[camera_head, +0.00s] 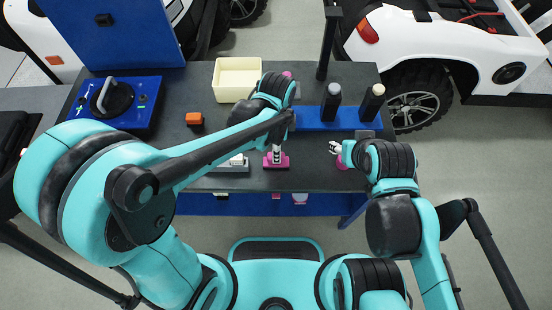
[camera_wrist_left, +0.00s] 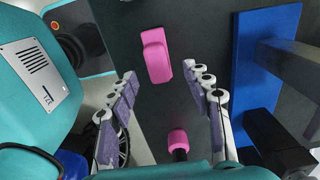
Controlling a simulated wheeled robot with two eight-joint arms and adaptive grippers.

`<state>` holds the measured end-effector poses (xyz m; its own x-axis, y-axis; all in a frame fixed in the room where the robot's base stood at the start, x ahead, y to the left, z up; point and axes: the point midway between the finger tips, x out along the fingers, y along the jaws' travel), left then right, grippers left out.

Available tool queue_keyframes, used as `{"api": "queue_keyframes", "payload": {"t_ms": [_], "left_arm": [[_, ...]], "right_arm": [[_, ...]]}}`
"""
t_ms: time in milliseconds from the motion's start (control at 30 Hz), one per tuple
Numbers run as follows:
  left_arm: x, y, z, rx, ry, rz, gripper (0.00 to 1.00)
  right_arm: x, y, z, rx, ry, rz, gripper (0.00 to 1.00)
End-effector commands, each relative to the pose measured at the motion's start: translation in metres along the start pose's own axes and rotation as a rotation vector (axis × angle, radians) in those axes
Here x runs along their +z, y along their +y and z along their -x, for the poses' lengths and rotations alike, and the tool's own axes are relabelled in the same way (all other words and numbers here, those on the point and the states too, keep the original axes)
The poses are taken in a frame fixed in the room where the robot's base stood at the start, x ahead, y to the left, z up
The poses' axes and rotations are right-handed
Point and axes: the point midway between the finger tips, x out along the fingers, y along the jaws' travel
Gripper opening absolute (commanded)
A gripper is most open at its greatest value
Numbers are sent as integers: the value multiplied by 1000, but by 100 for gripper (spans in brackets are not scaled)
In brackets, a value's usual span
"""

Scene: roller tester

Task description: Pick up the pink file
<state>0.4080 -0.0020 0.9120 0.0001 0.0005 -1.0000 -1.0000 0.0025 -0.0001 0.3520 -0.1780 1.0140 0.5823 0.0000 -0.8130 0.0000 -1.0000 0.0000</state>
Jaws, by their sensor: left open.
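In the left wrist view a pink block-shaped piece (camera_wrist_left: 156,55) lies on the dark table, between and just beyond the fingertips of my left gripper (camera_wrist_left: 160,73), which is open and empty. A pink-tipped dark rod (camera_wrist_left: 178,141) shows lower between the fingers. In the head view a pink piece with a pale upright part (camera_head: 276,161) is near the table's front edge, below my left wrist. Another pink bit (camera_head: 287,74) peeks out behind that wrist. I cannot tell which pink item is the file. My right gripper (camera_head: 335,148) is beside another pink piece (camera_head: 342,163); its fingers are unclear.
On the table (camera_head: 205,90) are a cream bin (camera_head: 237,95), an orange block (camera_head: 194,120), a blue control box (camera_head: 145,112), a grey metal part (camera_head: 232,165) and a blue holder (camera_head: 310,118) with dark cylinders. White vehicles stand behind.

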Motion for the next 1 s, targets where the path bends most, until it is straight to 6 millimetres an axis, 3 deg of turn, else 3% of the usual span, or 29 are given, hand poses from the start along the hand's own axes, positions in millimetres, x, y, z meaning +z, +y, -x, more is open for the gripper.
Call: {"api": "queue_keyframes", "payload": {"t_ms": [300, 533, 567, 733, 1000], "left_arm": [[1, 4, -46, -1, 0, 2, 50], [2, 4, -46, -1, 0, 2, 50], [2, 4, -46, -1, 0, 2, 45], [2, 4, -46, -1, 0, 2, 0], [2, 4, -46, -1, 1, 3, 0]], "right_arm": [[15, 0, -21, 0, 0, 0, 46], [14, 0, -20, 0, 0, 0, 46], [14, 0, -20, 0, 0, 0, 46], [14, 0, -20, 0, 0, 0, 46], [14, 0, -20, 0, 0, 0, 46]]}}
